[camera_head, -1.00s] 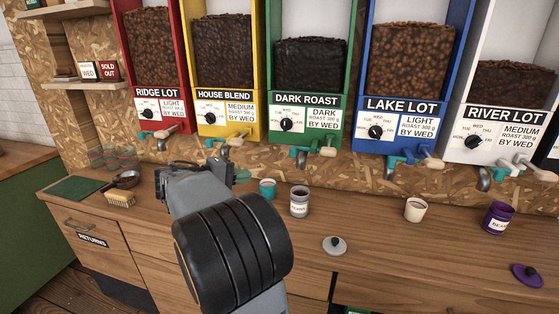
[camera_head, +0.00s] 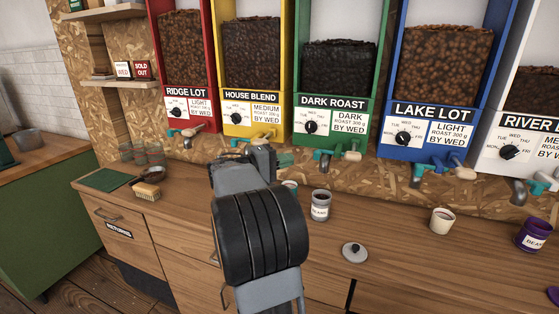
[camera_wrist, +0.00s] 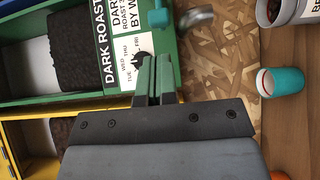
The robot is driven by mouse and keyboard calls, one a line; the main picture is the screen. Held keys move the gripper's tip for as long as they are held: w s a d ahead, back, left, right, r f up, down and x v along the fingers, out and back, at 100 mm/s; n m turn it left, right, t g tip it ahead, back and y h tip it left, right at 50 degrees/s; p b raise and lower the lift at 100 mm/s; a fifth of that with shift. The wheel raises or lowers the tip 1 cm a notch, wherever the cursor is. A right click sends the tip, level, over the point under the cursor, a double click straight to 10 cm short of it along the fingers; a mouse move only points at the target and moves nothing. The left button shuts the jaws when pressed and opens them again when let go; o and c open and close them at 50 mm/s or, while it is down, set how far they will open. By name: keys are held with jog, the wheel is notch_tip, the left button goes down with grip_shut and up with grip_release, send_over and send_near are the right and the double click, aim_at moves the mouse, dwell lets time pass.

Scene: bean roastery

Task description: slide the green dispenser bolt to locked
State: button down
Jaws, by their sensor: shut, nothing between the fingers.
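The green dispenser (camera_head: 336,104), labelled DARK ROAST, stands in the middle of the row with dark beans. Under its front a green bolt piece (camera_head: 322,155) shows, with a pale-ended handle (camera_head: 352,156) to its right. In the wrist view the green dispenser (camera_wrist: 160,46) lies turned sideways, with a teal-green knob (camera_wrist: 160,18) and a metal spout (camera_wrist: 198,17) at the top. My gripper (camera_head: 286,160) is shut and empty, just left of the bolt area. Its green fingers (camera_wrist: 155,75) overlap the dispenser's lower edge in the wrist view; contact cannot be told.
The blue dispenser (camera_head: 432,115) stands right, the yellow one (camera_head: 252,100) left. On the counter below are a teal cup (camera_wrist: 280,82), partly hidden in the head view, a labelled jar (camera_head: 320,205), a round lid (camera_head: 354,252) and a cream cup (camera_head: 442,220).

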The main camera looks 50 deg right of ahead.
aim_at(314, 160)
jog(key=shift+p+x, duration=0.4)
jog(key=shift+x, duration=2.5)
jog(key=s+b, duration=0.1)
jog(key=s, duration=0.1)
jog(key=s+d+b, duration=0.1)
jog(key=s, duration=0.1)
jog(key=shift+f+b, duration=0.15)
jog(key=shift+b, duration=0.2)
jog(key=shift+w, duration=0.1)
jog(key=shift+a, duration=0.1)
jog(key=shift+w+a, duration=0.15)
jog(key=shift+a, duration=0.15)
jog(key=b+v, duration=0.2)
jog(key=v, duration=0.7)
jog(key=shift+w+b, duration=0.2)
jog(key=shift+b, duration=0.15)
